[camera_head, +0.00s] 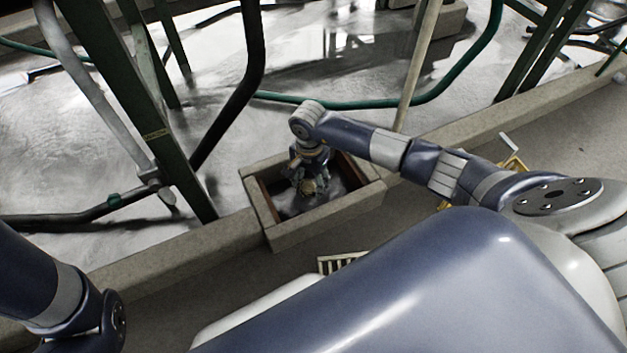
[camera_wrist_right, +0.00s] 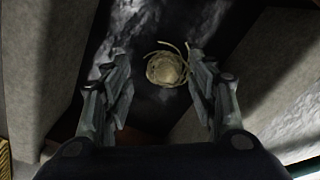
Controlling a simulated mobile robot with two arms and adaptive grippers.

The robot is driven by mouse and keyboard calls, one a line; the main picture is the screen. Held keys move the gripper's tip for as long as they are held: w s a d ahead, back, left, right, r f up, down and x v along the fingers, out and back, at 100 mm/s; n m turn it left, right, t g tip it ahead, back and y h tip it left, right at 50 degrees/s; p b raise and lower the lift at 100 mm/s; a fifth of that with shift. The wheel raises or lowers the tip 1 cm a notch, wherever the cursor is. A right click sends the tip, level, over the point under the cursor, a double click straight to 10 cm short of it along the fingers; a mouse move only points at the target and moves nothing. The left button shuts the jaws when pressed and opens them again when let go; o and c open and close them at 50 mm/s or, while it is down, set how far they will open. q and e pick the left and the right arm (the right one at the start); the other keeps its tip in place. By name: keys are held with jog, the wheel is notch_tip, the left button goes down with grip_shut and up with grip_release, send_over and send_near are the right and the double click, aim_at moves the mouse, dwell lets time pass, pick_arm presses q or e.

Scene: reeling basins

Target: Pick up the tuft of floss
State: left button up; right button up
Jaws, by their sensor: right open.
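The tuft of floss is a small pale, yellowish ball with loose strands. In the right wrist view the tuft (camera_wrist_right: 166,68) lies in the dark basin, ahead of and between my open right fingers (camera_wrist_right: 160,85). The fingers stand apart on both sides of it, and I see no contact. In the head view my right gripper (camera_head: 310,183) reaches down into the square stone basin (camera_head: 325,226) and largely covers the tuft. My left arm shows at the lower left of the head view, but its gripper is out of the picture.
The basin's raised stone walls surround my right gripper closely. Green metal posts (camera_head: 150,125) and a pale pole (camera_head: 416,65) stand around the basin. A green hose (camera_head: 375,103) runs behind it. A slatted pale item (camera_head: 338,262) lies in front of it.

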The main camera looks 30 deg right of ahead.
notch_tip(320, 180, down, 2)
jog(key=shift+b, duration=0.4)
jog(key=shift+r, duration=0.1)
jog(key=shift+c, duration=0.6)
jog(key=c, duration=0.7)
